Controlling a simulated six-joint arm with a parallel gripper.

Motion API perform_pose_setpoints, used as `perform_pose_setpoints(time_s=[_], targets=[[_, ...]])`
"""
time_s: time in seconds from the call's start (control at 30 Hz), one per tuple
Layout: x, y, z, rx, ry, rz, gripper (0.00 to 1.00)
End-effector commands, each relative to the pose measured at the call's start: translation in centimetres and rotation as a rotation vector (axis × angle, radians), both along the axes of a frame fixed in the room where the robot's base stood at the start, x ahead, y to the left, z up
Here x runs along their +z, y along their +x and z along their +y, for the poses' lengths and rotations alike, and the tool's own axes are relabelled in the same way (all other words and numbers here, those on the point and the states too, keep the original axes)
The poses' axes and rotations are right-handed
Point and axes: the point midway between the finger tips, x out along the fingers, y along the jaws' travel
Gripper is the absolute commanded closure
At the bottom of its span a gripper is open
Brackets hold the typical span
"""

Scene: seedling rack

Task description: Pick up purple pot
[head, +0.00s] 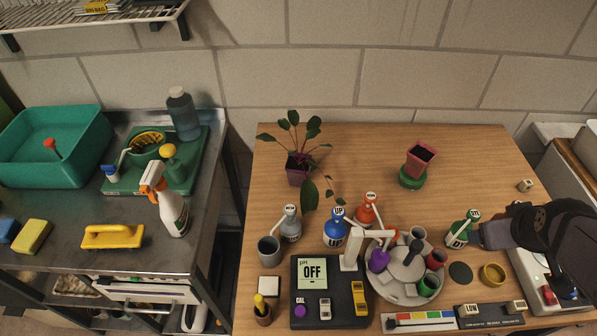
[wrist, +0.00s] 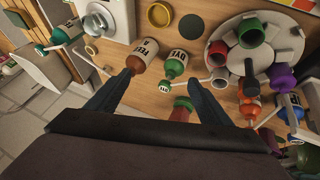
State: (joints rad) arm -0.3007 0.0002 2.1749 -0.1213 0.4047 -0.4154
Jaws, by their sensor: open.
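The purple pot (head: 297,169) stands upright near the back left of the wooden table in the head view, with a leafy plant growing from it. One stem with leaves droops to its right. In the wrist view a purple patch (wrist: 299,157) at the lower right edge may be this pot; I cannot tell for sure. My gripper (head: 492,236) is at the table's right side, far from the pot. In the wrist view my gripper (wrist: 159,78) is open, its two dark fingers wide apart with nothing held between them.
Blue (head: 337,232), orange (head: 368,212), grey (head: 291,226) and green (head: 462,230) bottles stand mid-table. A round grey carousel (head: 388,290) holds cups. The back middle is clear.

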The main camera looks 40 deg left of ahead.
Motion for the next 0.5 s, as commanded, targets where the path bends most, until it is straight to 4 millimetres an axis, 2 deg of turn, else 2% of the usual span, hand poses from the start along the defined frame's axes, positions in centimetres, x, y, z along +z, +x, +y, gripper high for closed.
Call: perform_pose_setpoints(time_s=[0.03, 0.37, 0.47, 0.5], targets=[[0.0, 0.7, 1.7, 0.086, -0.043, -0.022, 0.27], [-1.4, 2.4, 9.2, 0.57, -0.381, -0.116, 0.27], [-2.1, 2.8, 12.8, 0.768, -0.53, -0.166, 0.27], [-2.5, 2.9, 14.7, 0.864, -0.604, -0.195, 0.27]])
